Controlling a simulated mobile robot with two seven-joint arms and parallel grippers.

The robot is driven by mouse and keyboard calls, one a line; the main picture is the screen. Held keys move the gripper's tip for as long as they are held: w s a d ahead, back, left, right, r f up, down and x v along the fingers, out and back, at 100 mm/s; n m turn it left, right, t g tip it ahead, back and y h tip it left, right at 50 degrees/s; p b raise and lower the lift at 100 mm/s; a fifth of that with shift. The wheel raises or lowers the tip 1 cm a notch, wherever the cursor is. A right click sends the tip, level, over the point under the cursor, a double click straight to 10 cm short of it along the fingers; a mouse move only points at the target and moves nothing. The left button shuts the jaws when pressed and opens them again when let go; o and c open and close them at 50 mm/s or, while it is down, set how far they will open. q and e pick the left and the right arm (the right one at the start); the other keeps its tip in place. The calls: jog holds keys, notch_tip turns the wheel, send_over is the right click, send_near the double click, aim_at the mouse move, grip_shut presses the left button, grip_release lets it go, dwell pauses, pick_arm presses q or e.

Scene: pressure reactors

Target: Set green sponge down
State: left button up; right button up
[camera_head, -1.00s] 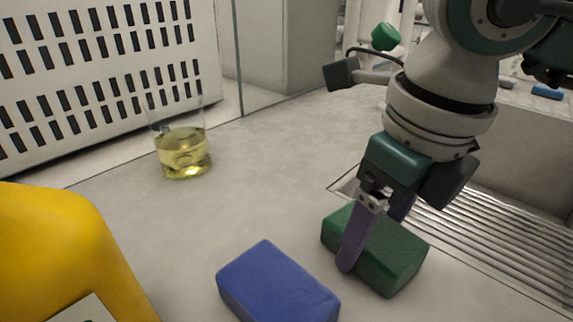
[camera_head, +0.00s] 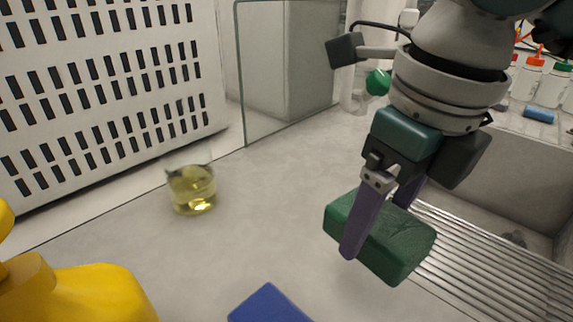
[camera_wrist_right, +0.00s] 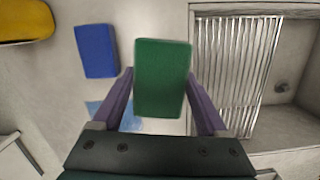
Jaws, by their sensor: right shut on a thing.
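The green sponge (camera_head: 400,244) is a dark green block at the right of the head view. My right gripper (camera_head: 372,222) has its purple fingers on either side of it and is shut on it. In the right wrist view the sponge (camera_wrist_right: 163,78) sits between the fingertips of the gripper (camera_wrist_right: 162,100). I cannot tell clearly whether it touches the counter (camera_head: 260,220). My left gripper is not in view.
A blue sponge (camera_head: 268,306) lies to the left of the green one. A glass with yellow liquid (camera_head: 192,190) stands further back. A yellow bottle (camera_head: 90,292) is at front left. The ribbed sink drainer (camera_head: 480,270) is at right. Counter between glass and green sponge is clear.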

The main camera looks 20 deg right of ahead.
notch_tip(320, 180, up, 11)
jog(key=p, duration=0.7)
notch_tip(320, 180, up, 8)
jog(key=n+g+y+p, duration=0.1)
jog(key=n+g+p, duration=0.1)
jog(key=n, duration=1.5)
send_over(380, 217)
jog(key=w+a, duration=0.1)
jog(key=a, duration=0.1)
jog(key=s+r+n+p, duration=0.2)
jog(key=r+n+p, duration=0.6)
jog(key=r+p, duration=1.2)
jog(key=s+r+n+g+h+p, duration=0.1)
jog(key=s+r+n+p, duration=0.2)
jog(key=r+n+p, duration=0.5)
notch_tip(380, 217, up, 16)
jog(key=p, duration=1.2)
jog(key=shift+a+g, duration=0.15)
jog(key=shift+g, duration=0.15)
jog(key=shift+s+r, duration=0.1)
